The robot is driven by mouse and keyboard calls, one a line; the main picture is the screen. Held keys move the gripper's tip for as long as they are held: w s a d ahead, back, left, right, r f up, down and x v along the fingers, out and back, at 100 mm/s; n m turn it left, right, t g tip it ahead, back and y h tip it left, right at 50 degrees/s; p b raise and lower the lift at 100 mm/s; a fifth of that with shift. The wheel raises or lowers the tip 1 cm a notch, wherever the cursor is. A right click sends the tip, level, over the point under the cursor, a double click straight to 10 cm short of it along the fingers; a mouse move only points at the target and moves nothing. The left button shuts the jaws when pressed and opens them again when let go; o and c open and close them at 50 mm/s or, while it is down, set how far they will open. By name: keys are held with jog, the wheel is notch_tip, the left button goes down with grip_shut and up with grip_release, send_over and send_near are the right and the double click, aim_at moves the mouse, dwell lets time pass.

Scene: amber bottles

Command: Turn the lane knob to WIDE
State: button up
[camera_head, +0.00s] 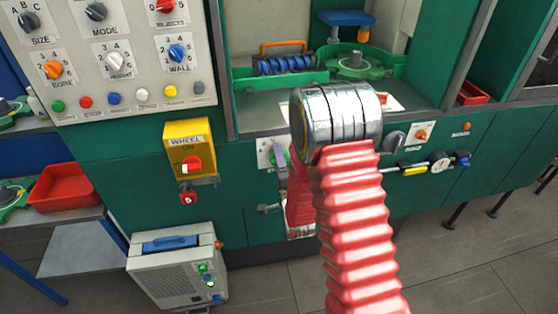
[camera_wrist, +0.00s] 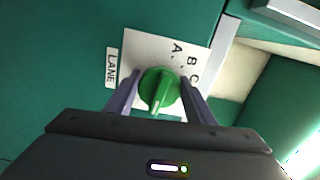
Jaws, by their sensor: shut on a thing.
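The lane knob (camera_wrist: 161,88) is round and green with a raised ridge. It sits on a white plate (camera_wrist: 148,45) beside a LANE label (camera_wrist: 111,68). The plate shows the letters A, B and C; I see no word WIDE. The ridge's pale end is at the bottom in the wrist view, and I cannot tell which letter is selected. My gripper (camera_wrist: 160,80) is shut on the knob, one purple finger on each side. In the head view the plate (camera_head: 264,150) shows left of my red ribbed arm, which hides part of the gripper and knob.
A yellow WHEEL box (camera_head: 188,140) with a red switch is mounted to the left. A grey panel of knobs (camera_head: 125,72) is at upper left. More knobs, including an orange one (camera_head: 421,134), are on the green front to the right. A grey cabinet (camera_head: 165,280) stands below.

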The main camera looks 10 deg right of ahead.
jog(key=m, duration=0.6)
jog(key=shift+s+d+f+m, duration=0.15)
jog(key=shift+f+m, duration=0.1)
jog(key=shift+m, duration=0.05)
dwell(0.3)
jog(key=o, duration=0.7)
jog(key=shift+c, duration=0.2)
jog(key=o, duration=0.4)
jog(key=shift+r, duration=0.15)
